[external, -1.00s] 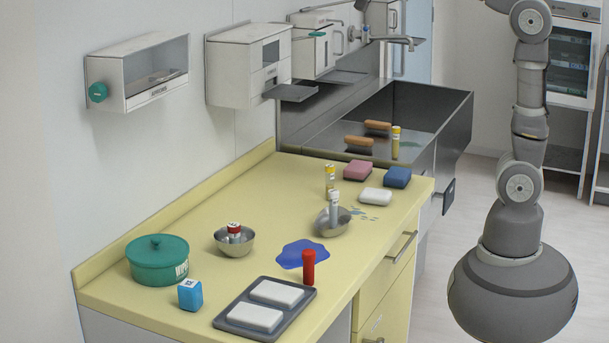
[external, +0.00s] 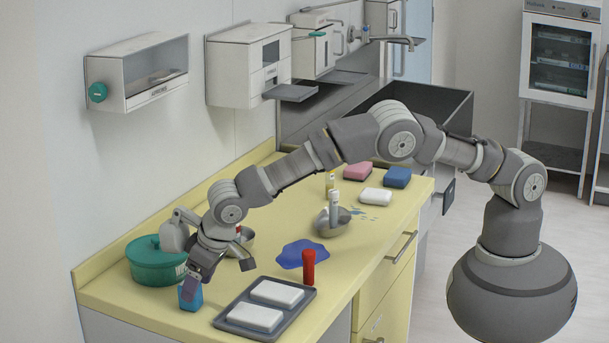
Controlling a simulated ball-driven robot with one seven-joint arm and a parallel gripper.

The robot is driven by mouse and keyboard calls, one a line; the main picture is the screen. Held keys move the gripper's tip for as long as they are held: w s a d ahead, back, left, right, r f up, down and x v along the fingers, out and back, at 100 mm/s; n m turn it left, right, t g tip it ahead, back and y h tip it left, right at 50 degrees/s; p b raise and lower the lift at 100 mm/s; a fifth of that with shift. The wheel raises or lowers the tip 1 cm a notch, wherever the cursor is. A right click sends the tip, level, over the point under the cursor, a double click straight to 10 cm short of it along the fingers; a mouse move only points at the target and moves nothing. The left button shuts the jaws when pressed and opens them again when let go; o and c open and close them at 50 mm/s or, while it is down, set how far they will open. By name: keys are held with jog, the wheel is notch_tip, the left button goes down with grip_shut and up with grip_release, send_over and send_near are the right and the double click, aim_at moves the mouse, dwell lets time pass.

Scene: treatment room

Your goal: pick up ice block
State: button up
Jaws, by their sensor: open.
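A small blue block (external: 190,301), which I take to be the ice block, stands on the yellow counter (external: 345,268) in front of the green lidded pot. My gripper (external: 218,276) is low over the counter with its jaws open. One finger overlaps the upper part of the block in this view, and the other finger is to the right, near the tray's back corner. Nothing is held. I cannot tell whether the finger touches the block. Its white-marked top is mostly hidden.
The green pot (external: 146,270) is close behind the block. A grey tray (external: 234,331) with two white blocks is to the right. A metal bowl is partly hidden behind my gripper.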

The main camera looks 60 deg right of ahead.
aim_at(194, 306)
jog(key=b+x, duration=0.1)
jog(key=x, duration=0.3)
jog(key=shift+s+a, duration=0.1)
jog(key=shift+a, duration=0.1)
jog(key=shift+r, duration=0.1)
jog(key=shift+c, duration=0.4)
jog(key=c, duration=1)
jog(key=shift+r, duration=0.1)
